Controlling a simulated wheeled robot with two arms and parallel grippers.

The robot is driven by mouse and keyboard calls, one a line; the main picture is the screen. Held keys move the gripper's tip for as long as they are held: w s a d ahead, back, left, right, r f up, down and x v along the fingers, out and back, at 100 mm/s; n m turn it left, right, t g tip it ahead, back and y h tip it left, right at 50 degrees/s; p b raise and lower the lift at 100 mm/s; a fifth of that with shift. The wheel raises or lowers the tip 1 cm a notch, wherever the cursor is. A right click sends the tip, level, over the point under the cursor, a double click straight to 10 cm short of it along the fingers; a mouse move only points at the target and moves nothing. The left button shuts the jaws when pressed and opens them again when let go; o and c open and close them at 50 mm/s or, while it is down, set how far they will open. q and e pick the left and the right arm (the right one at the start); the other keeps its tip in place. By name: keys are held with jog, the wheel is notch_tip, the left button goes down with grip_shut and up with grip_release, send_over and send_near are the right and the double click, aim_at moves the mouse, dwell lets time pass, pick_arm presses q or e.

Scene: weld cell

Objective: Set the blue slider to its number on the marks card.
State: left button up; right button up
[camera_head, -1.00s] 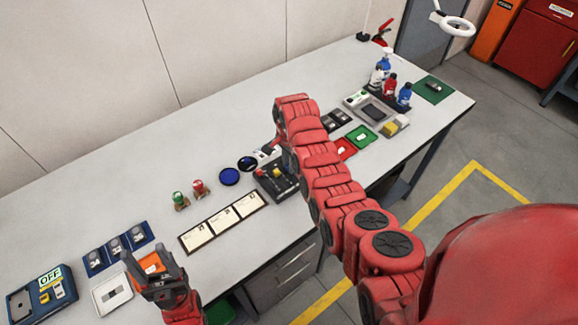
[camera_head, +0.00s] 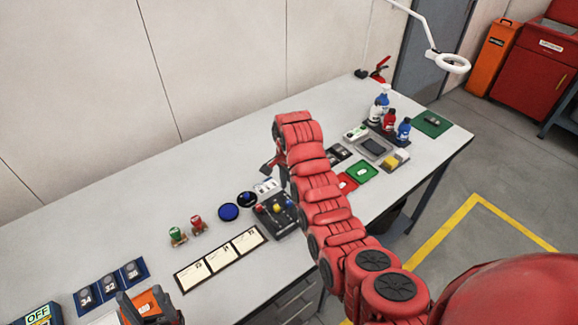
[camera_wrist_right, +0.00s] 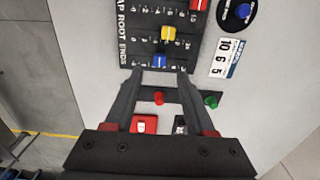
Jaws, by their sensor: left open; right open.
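The dark slider panel (camera_wrist_right: 150,40) is at the top of the right wrist view, with rows of numbers along its tracks. Its blue slider (camera_wrist_right: 160,61) is the lowest of three knobs, below the yellow slider (camera_wrist_right: 168,34) and the red one (camera_wrist_right: 199,5). The panel also shows in the head view (camera_head: 276,226). A white card (camera_wrist_right: 227,57) reading 10, 6, 5 lies right of the panel. My right gripper (camera_wrist_right: 159,76) is open, its fingertips just short of the blue slider, one on each side.
Near the right fingers are a strip with red and green buttons (camera_wrist_right: 210,101) and a round blue-knobbed dial (camera_wrist_right: 242,11). Three paper cards (camera_head: 220,258) lie left of the panel. Bottles (camera_head: 389,120) and trays stand at the right. Bare tabletop (camera_head: 110,220) lies behind.

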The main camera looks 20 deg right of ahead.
notch_tip(320, 180, up, 7)
jog(key=p, duration=0.5)
notch_tip(320, 180, up, 4)
jog(key=r+p, duration=0.1)
send_over(290, 201)
jog(key=shift+s+a+f, duration=0.1)
jog(key=shift+a+f, duration=0.05)
jog(key=shift+f, duration=0.1)
